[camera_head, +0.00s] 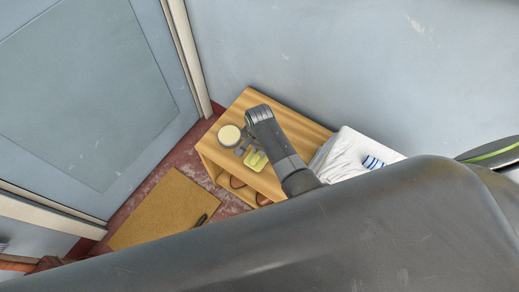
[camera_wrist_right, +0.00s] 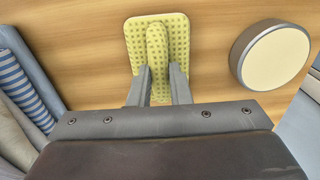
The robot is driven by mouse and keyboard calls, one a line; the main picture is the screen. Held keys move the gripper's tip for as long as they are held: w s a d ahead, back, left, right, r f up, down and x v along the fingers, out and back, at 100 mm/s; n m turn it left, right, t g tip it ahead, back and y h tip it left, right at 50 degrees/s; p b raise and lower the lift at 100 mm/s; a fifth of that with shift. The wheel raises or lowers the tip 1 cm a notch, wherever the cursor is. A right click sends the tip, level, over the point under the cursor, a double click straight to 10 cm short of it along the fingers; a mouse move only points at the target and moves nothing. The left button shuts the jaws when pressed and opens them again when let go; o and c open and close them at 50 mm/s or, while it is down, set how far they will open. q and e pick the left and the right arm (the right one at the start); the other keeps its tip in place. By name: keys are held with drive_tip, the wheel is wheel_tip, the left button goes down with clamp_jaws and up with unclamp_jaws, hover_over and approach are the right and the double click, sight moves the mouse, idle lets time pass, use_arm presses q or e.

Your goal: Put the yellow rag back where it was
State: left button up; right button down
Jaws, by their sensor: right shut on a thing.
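The yellow rag (camera_head: 256,160) is at the front edge of a wooden bench top, below my right gripper (camera_head: 246,152). In the right wrist view the rag (camera_wrist_right: 178,52) has a dark dotted pattern and lies against the wood, with a raised fold in its middle. My right gripper (camera_wrist_right: 158,80) is shut on that fold, with a finger on each side. The rest of the rag spreads flat around it. My left gripper is not in view.
A round tin (camera_head: 229,135) with a cream lid stands beside the rag on the wooden bench (camera_head: 250,101). White cloth with blue stripes (camera_head: 350,152) lies at the right. A brown mat (camera_head: 163,208) covers the floor by the door.

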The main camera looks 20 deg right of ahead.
sight(259, 152)
drive_tip(key=c, duration=1.3)
unclamp_jaws()
drive_tip(key=shift+f, duration=0.1)
drive_tip(key=shift+c, duration=0.2)
